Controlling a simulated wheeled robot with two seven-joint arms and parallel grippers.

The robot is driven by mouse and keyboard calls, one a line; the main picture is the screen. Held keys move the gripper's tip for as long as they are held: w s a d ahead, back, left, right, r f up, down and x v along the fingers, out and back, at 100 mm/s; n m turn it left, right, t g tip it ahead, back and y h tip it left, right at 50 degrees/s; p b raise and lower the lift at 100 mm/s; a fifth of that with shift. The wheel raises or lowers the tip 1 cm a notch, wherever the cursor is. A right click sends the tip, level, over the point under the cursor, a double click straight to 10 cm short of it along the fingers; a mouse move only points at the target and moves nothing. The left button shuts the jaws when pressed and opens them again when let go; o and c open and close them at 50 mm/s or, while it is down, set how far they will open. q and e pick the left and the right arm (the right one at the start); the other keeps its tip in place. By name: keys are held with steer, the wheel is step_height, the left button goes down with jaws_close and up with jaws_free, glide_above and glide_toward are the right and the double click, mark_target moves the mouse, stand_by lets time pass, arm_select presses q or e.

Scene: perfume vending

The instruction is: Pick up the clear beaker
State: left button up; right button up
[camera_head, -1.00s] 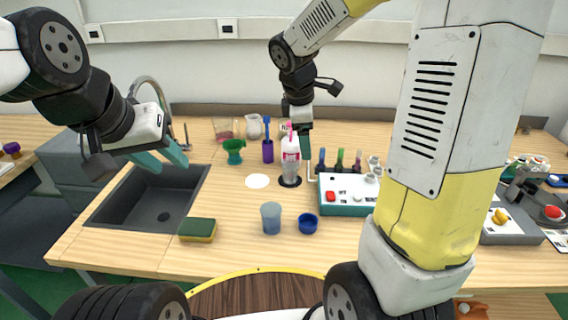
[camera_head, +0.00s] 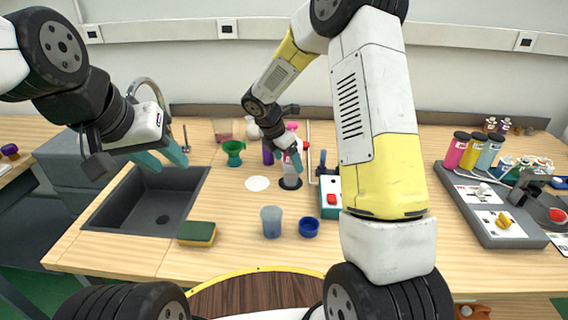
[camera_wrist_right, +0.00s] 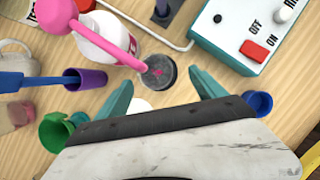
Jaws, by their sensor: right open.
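A clear beaker (camera_wrist_right: 158,78) stands on a round black pad (camera_head: 290,184), under the nozzle of a pink-pumped white bottle (camera_wrist_right: 98,38). A dark base and a pink spot show through it in the right wrist view. In the head view my right gripper largely covers it. My right gripper (camera_head: 297,162) is open and its teal fingers (camera_wrist_right: 160,92) point toward the beaker, which lies between and ahead of the tips, not held. My left gripper (camera_head: 172,158) is open and empty above the sink. A translucent bluish cup (camera_head: 271,222) stands nearer the front.
A control box (camera_head: 331,210) with a red switch is right of the pad. A blue cap (camera_head: 309,227), a green-yellow sponge (camera_head: 197,233) and a sink (camera_head: 150,205) are nearby. A green cup (camera_head: 233,152) and purple cup (camera_wrist_right: 86,79) stand left of the bottle.

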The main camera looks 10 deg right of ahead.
mark_target(291, 168)
steer(key=x, duration=0.6)
steer(key=shift+w+a+f, duration=0.15)
steer(key=shift+w, duration=0.15)
steer(key=c, duration=1.6)
steer(key=shift+r, duration=0.25)
steer(key=shift+r, duration=1.45)
steer(key=shift+s+a+r, duration=0.15)
steer(key=shift+a, duration=0.15)
steer(key=s+a, duration=0.3)
steer(key=a, duration=0.1)
steer(key=s+a, duration=0.3)
steer(key=a, duration=0.2)
steer(key=s+a, duration=0.3)
steer(key=a, duration=0.2)
steer(key=shift+s+a, duration=0.15)
steer(key=shift+s, duration=0.15)
